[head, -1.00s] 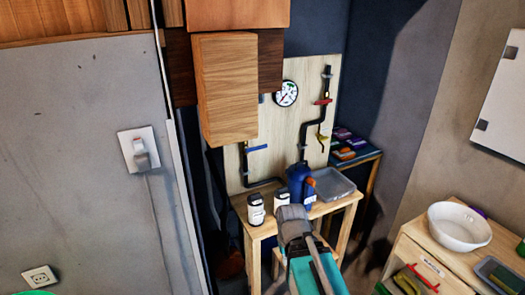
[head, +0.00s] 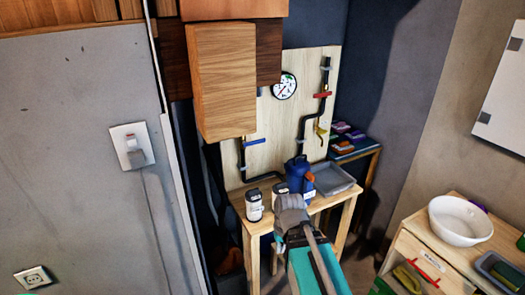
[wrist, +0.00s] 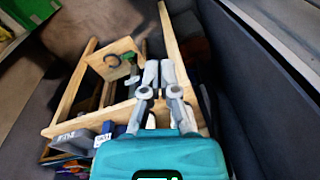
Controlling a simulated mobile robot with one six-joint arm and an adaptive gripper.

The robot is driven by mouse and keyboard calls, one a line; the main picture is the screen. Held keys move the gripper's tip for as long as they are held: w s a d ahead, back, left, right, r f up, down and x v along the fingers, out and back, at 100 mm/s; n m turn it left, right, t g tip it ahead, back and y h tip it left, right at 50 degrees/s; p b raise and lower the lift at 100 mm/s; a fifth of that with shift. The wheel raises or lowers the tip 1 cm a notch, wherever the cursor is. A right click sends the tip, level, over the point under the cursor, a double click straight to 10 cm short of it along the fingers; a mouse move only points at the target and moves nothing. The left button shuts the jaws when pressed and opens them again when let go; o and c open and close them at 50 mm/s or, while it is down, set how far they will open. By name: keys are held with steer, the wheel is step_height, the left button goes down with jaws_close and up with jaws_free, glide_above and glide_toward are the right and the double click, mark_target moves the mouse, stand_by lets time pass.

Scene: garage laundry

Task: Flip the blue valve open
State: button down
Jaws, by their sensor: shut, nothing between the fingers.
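The blue valve handle (head: 255,142) is on a black pipe at the left of the upright wooden board (head: 285,125). It looks roughly level, across the pipe. The board stands behind a small wooden table. My gripper (head: 290,203) is in front of the table, lower and to the right of the blue handle and well apart from it. In the wrist view my gripper (wrist: 159,68) is shut and empty, with table legs and a lower shelf beyond it. The blue handle cannot be made out in the wrist view.
The table holds white containers (head: 254,206), a blue bottle (head: 297,173) and a grey tray (head: 333,179). A red handle (head: 322,95), a yellow handle (head: 321,131) and a gauge (head: 285,87) are also on the board. A wooden cabinet (head: 224,80) hangs at upper left.

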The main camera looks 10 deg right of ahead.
mark_target(254, 142)
steer(key=w+a+f+m+t+y+b, duration=0.1)
steer(key=w+a+m+t+y+b, duration=0.35)
steer(key=w, duration=0.55)
steer(key=w+r+m+t+y+b, duration=0.2)
steer(key=w+m+t, duration=0.1)
steer(key=w, duration=0.3)
steer(key=w+r+m+t+y+b, duration=0.2)
steer(key=w+r+m+t, duration=0.1)
steer(key=w+m, duration=0.2)
steer(key=w+r+m+t+y+b, duration=0.2)
steer(key=w+m+t, duration=0.1)
steer(key=w+m, duration=0.3)
steer(key=shift+w+d+r+b, duration=0.25)
steer(key=shift+w+b, duration=0.1)
steer(key=shift+b, duration=0.05)
steer(key=w+d+r+m+t+h+b, duration=0.1)
steer(key=w+d+m+t+h+b, duration=0.2)
steer(key=d+m, duration=0.6)
steer(key=w+m+t+h, duration=0.2)
steer(key=w+m+t, duration=0.1)
steer(key=w+m, duration=0.1)
steer(key=shift+r, duration=0.15)
steer(key=shift+w, duration=0.1)
steer(key=p+x, duration=0.2)
steer(key=x, duration=0.8)
